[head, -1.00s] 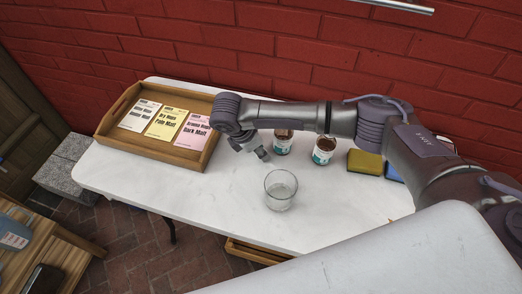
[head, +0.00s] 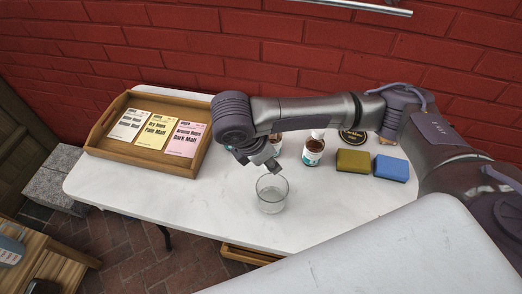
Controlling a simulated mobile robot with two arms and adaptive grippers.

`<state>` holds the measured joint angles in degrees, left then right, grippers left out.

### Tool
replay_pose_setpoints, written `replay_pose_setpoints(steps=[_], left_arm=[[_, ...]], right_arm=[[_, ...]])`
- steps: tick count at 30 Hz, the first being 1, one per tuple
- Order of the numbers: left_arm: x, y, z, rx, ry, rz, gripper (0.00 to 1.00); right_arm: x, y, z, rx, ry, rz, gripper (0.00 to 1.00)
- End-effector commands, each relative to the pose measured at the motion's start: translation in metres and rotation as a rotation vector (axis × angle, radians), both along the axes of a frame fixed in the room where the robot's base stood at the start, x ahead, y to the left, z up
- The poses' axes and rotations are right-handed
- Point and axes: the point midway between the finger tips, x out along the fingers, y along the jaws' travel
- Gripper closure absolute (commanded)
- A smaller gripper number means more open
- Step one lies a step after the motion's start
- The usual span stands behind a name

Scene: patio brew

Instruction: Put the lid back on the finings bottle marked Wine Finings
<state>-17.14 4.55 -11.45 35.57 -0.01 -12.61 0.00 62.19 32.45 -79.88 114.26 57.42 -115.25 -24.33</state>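Two small brown bottles with white and teal labels stand near the back of the white table. The right-hand bottle (head: 313,153) is upright and shows something pale at its top. The other bottle (head: 275,142) is mostly hidden behind my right arm. The label writing is too small to read, so I cannot tell which is Wine Finings. I cannot make out a loose lid for certain. My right gripper (head: 268,164) points down in front of the half-hidden bottle, just behind a clear glass. Its finger opening is not clear. My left gripper is not in view.
The clear glass (head: 271,193) stands close below my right gripper. A wooden tray (head: 95,145) with malt packets is at left. A yellow sponge (head: 353,162), a blue sponge (head: 391,168) and a round black item (head: 352,136) are at right. The table's front left is clear.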

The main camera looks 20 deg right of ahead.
Motion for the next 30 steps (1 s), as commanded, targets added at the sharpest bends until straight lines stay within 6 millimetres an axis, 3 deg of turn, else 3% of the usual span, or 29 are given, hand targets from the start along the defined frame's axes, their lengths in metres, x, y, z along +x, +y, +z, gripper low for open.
replay_pose_setpoints(steps=[7, 22, 26, 30], left_arm=[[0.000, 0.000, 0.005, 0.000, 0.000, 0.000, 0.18], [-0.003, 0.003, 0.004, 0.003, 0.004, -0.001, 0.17], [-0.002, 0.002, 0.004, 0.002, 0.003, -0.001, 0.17], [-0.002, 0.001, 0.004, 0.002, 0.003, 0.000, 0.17]], right_arm=[[-0.015, -0.002, 0.009, 0.000, 0.000, 0.000, 0.78], [-0.016, -0.003, 0.009, 0.000, 0.002, -0.027, 0.78], [-0.017, -0.008, 0.011, -0.001, 0.000, -0.161, 0.78], [-0.021, -0.017, 0.016, -0.001, -0.001, -0.450, 0.78]])
